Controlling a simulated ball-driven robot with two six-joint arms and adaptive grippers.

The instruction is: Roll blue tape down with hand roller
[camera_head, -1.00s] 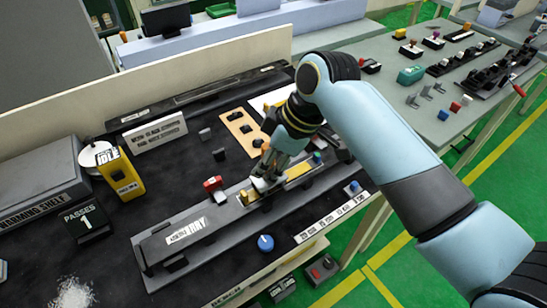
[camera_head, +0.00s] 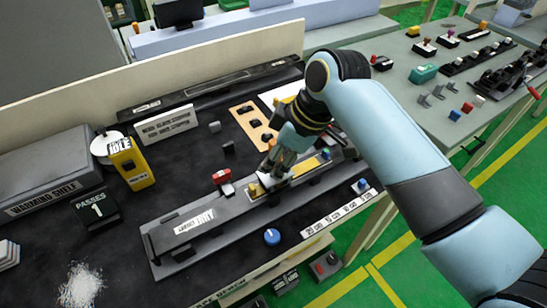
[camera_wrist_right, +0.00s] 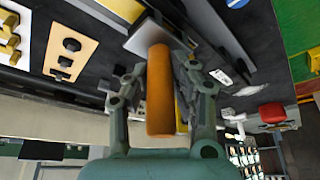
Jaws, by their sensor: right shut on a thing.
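My right gripper (camera_head: 278,171) reaches down over the long grey trim fixture (camera_head: 225,218) on the dark bench. In the right wrist view its two fingers (camera_wrist_right: 160,95) are shut on an orange cylindrical handle (camera_wrist_right: 159,88), which I take to be the hand roller's. The roller's lower end is mostly hidden by the gripper in the head view. A yellow strip (camera_head: 305,168) lies along the fixture just right of the gripper. I cannot make out the blue tape for certain. A sign reads PASSES 1 (camera_head: 97,208). My left gripper is out of view.
A yellow unit marked IDLE (camera_head: 131,163) stands left of the fixture. A red-topped clip (camera_head: 222,180) sits just behind it, and a blue knob (camera_head: 272,237) lies in front. A tan board with dark parts (camera_head: 247,118) is behind. A second table (camera_head: 440,95) stands right.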

